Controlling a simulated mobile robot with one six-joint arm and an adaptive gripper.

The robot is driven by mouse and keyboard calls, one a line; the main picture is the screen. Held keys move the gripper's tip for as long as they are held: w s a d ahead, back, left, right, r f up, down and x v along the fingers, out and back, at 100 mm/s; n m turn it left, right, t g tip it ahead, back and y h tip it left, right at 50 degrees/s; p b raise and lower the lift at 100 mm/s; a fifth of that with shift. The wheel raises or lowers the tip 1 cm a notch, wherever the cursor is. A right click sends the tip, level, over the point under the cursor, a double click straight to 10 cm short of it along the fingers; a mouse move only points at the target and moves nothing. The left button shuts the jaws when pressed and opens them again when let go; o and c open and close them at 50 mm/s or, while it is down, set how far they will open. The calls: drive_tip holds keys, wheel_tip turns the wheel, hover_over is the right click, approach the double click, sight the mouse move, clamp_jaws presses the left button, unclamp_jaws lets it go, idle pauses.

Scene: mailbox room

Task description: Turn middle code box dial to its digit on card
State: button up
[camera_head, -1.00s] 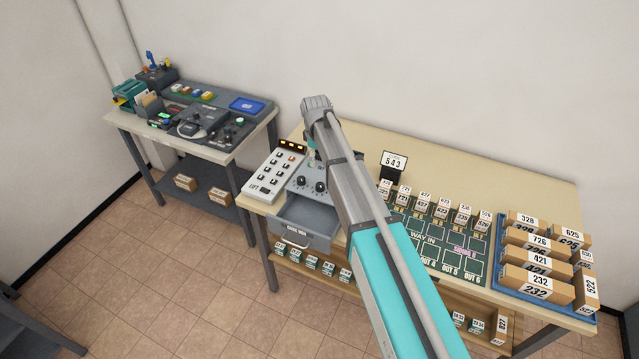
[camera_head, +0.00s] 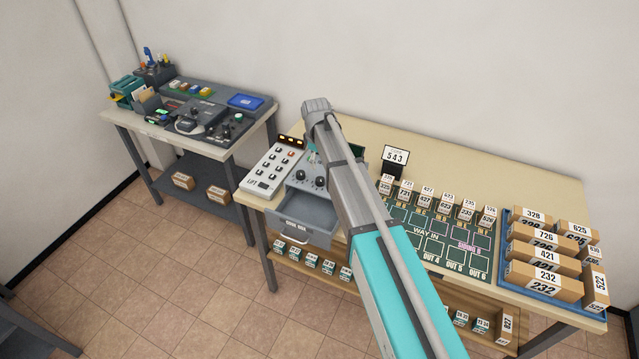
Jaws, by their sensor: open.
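The grey code box (camera_head: 291,189) stands on the right-hand table with its front drawer (camera_head: 304,213) pulled out. Two dark dials show on its top; the one nearer my arm (camera_head: 320,181) appears to be the middle one. My forearm covers the right side of the box, so a third dial cannot be seen. The dial digits are too small to read. The card (camera_head: 395,157) stands upright behind the way-in board and reads 543. My gripper (camera_head: 312,156) is mostly hidden behind my forearm; a small teal part shows over the back of the box. It is open, and contact with a dial cannot be told.
A white button panel (camera_head: 272,170) sits left of the code box. The way-in board (camera_head: 438,235) with several small labelled blocks lies right of my arm. A blue tray (camera_head: 545,286) of numbered boxes is at the far right. Another equipment table (camera_head: 122,118) stands left.

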sight(320, 179)
drive_tip(key=shift+w+d+f+b, duration=0.1)
drive_tip(key=shift+w+f+b, duration=0.05)
drive_tip(key=shift+f+b, duration=2.15)
drive_tip(key=shift+w+d+f+b, duration=0.1)
drive_tip(key=shift+w+f+b, duration=0.05)
drive_tip(key=shift+f+b, duration=2.1)
drive_tip(key=shift+f, duration=0.15)
drive_tip(key=shift+c, duration=0.2)
clamp_jaws()
drive_tip(key=shift+m, duration=0.3)
drive_tip(key=m, duration=0.3)
drive_tip(key=shift+m, duration=2.2)
